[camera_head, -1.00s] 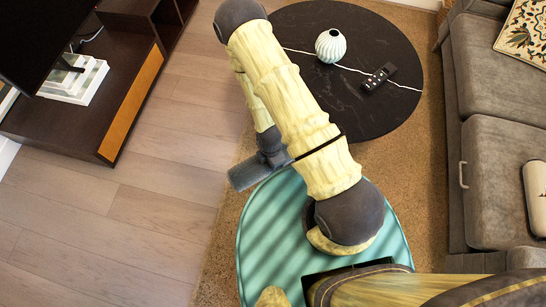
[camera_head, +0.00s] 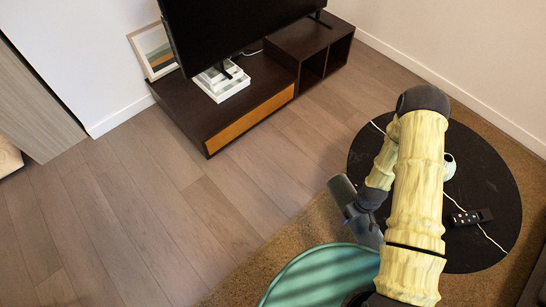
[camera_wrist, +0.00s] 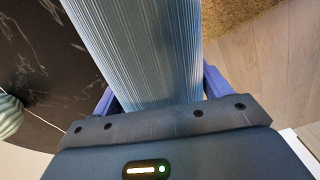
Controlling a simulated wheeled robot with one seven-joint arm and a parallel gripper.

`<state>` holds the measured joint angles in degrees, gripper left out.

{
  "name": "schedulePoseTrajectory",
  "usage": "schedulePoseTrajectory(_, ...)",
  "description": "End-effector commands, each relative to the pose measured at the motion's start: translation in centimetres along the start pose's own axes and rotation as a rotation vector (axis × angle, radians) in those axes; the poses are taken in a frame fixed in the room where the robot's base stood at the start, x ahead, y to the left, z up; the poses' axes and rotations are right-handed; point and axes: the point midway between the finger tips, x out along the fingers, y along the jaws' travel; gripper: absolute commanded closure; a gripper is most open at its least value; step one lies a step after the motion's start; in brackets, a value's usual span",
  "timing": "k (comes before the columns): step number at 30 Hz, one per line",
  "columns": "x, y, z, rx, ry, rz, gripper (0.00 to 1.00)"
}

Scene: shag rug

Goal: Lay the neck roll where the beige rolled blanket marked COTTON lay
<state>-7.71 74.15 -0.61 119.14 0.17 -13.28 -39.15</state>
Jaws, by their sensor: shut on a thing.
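The neck roll, a blue-grey cylinder with fine ribs (camera_wrist: 150,50), fills the middle of the wrist view and runs out of its top edge. My gripper (camera_wrist: 160,88) is shut on it, with a blue finger on each side. In the head view the grey roll (camera_head: 350,208) hangs beside my forearm, above the rug and floor edge, partly hidden by my arm. The beige rolled blanket marked COTTON cannot be made out in the views now. A pale beige thing (camera_head: 8,158) is cut off at the left edge; I cannot tell what it is.
A round black table (camera_head: 490,190) holds a remote (camera_head: 470,217) and a pale ribbed vase (camera_head: 449,168), partly behind my arm. A dark TV bench (camera_head: 225,115) with a TV (camera_head: 235,30) stands at the back. The wood floor (camera_head: 150,210) at left is clear.

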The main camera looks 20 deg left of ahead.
Motion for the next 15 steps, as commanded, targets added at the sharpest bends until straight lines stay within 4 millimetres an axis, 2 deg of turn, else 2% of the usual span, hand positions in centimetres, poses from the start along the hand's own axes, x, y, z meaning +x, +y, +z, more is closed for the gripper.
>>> schedulePoseTrajectory(1, -2.1, 1.0, -0.1, 0.110, 0.003, 0.001, 0.57)
schedulePoseTrajectory(6, -4.9, 3.9, -0.1, 0.481, 0.004, -0.003, 0.57)
schedulePoseTrajectory(10, -6.2, 5.4, -0.1, 0.698, 0.004, -0.008, 0.57)
schedulePoseTrajectory(15, -6.5, 6.2, 0.0, 0.813, 0.003, -0.011, 0.57)
